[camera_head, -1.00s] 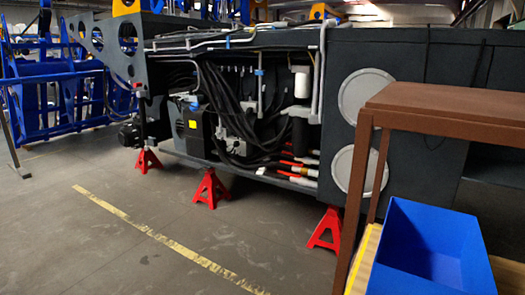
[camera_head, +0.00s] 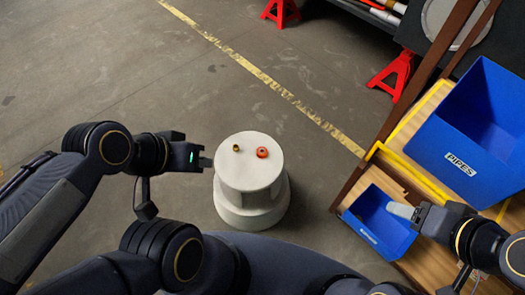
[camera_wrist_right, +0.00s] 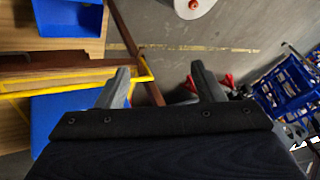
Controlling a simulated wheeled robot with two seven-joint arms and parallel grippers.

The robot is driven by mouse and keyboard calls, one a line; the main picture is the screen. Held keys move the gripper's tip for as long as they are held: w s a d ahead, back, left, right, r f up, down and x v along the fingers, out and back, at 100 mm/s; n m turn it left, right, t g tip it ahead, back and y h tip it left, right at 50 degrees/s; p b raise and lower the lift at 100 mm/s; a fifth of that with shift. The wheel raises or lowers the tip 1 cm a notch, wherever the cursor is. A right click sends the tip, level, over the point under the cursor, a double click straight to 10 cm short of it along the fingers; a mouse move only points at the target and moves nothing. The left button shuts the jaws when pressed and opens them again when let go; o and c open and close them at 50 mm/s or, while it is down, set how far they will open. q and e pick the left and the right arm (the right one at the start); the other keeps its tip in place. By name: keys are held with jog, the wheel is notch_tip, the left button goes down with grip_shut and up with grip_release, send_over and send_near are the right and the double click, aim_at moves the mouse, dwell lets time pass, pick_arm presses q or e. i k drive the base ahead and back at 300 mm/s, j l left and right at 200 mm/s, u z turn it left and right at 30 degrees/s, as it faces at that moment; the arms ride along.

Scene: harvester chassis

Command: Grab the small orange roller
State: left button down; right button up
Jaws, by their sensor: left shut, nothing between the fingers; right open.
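A small orange roller (camera_head: 262,152) with a dark centre sits on the right part of a white round stool's top (camera_head: 247,174). A smaller dark yellow piece (camera_head: 236,148) sits to its left, apart from it. My left gripper (camera_head: 208,162) is shut and empty at the stool's left edge, left of both pieces. My right gripper (camera_head: 404,211) is open and empty beside the small blue bin, well right of the stool. In the right wrist view its open fingers (camera_wrist_right: 160,78) point toward the floor area, and the orange roller (camera_wrist_right: 193,4) shows at the top edge.
A small blue bin (camera_head: 366,238) and a larger blue bin (camera_head: 464,165) labelled "PIPES" are on the wooden rack with yellow edging (camera_head: 408,125) at right. Red jack stands (camera_head: 394,74) stand under the machine. The floor left of and behind the stool is clear.

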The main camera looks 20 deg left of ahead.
aim_at(261, 152)
jog(key=l+u, duration=0.1)
jog(key=u, duration=0.35)
jog(key=l+u, duration=0.1)
jog(key=u, duration=0.4)
jog(key=l+u, duration=0.15)
jog(key=u, duration=0.75)
jog(key=k+l+u, duration=0.1)
jog(key=u, duration=0.4)
jog(key=i+l+u, duration=0.2)
jog(key=l, duration=0.6)
jog(key=k, duration=0.1)
